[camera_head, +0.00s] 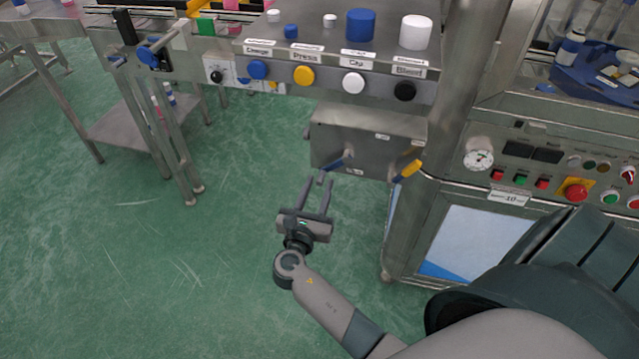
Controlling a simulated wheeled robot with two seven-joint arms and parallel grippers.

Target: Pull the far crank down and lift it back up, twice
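A metal box (365,135) under the sloped panel carries two cranks. The crank with the blue handle (340,162) is at the left, and the crank with the yellow handle (408,171) is at the right. Both handles slant up to the right. My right gripper (320,182) is below and left of the blue handle, its fingers pointing up toward the box. The fingers are apart with nothing seen between them; they look close to the blue handle, but I cannot tell whether they touch it. My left gripper is not in view.
The panel (335,78) above has blue, yellow, white and black knobs. A control cabinet (520,185) with a gauge and buttons stands at the right. A steel table (125,125) and another blue-handled crank (148,57) are at the left. Green floor is clear below.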

